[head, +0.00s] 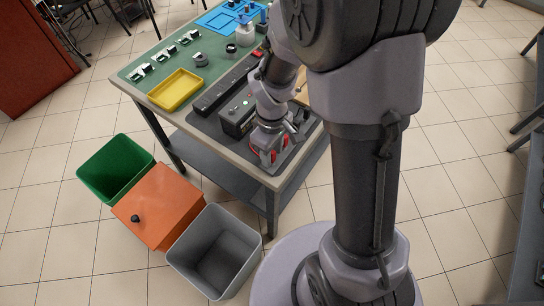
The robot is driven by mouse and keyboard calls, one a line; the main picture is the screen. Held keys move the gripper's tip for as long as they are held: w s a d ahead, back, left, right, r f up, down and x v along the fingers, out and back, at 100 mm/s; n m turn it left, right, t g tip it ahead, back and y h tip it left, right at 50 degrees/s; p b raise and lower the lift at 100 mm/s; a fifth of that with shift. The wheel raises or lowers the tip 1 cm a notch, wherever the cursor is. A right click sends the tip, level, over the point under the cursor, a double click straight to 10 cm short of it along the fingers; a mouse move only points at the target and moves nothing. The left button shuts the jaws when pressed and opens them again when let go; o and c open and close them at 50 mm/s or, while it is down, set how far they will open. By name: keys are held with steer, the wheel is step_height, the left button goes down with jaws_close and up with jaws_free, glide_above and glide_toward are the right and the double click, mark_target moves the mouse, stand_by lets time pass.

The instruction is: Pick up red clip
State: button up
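My gripper (267,153) points down over the dark mat at the near right corner of the green-topped table. Small red parts show at its end and just beside it. I cannot tell whether they are the red clip, other clips or parts of the gripper. The arm hides much of this spot, and the opening between the fingers is too small to judge. Another small red piece (257,53) lies farther back on the table, at the far end of a long dark bar.
A black box (236,117) stands just left of my gripper. A yellow tray (175,89), white-and-green parts (164,53) and a blue tray (222,18) lie farther left and back. Green (112,165), orange (160,207) and grey (214,252) bins stand on the floor in front.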

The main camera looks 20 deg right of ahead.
jaws_close()
steer(key=shift+r, duration=0.1)
steer(key=shift+r+p, duration=0.3)
steer(key=r+p, duration=0.2)
steer(key=r, duration=0.1)
steer(key=shift+s+a+r, duration=0.15)
steer(key=shift+s, duration=0.05)
steer(key=s+a+r+p, duration=0.2)
steer(key=s+a+r, duration=0.2)
steer(key=s+a, duration=0.5)
steer(key=shift+s+a, duration=0.4)
steer(key=shift+s, duration=1.15)
